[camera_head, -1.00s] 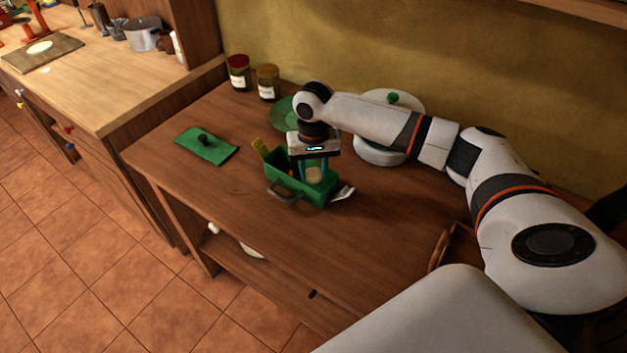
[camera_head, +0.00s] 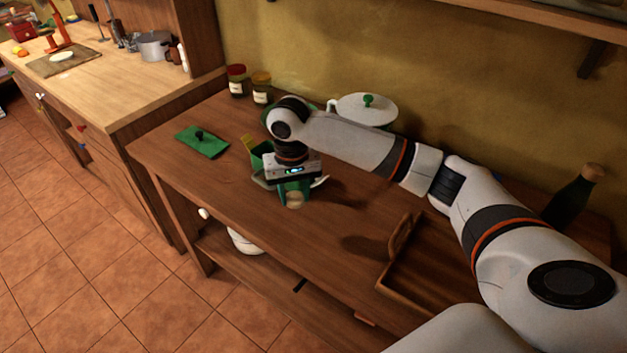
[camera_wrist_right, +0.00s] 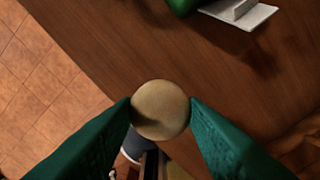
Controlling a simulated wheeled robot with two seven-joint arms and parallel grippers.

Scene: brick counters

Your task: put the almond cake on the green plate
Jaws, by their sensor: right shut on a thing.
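The almond cake, a small round tan disc (camera_head: 295,200), is pinched between the green fingertips of my right gripper (camera_head: 294,192). In the right wrist view the cake (camera_wrist_right: 160,110) sits between both fingers, above the brown counter and near its front edge. The gripper is in front of the green box (camera_head: 261,160), with the cake outside it. The green plate (camera_head: 316,104) is at the back of the counter, nearly all hidden behind my right wrist. My left gripper is not in view.
A white pot (camera_head: 366,110) with a green knob stands behind my right arm. Two jars (camera_head: 261,88) stand at the back left. A wooden tray (camera_head: 425,285) and dark bottle (camera_head: 572,198) are at right. The counter's middle is mostly clear.

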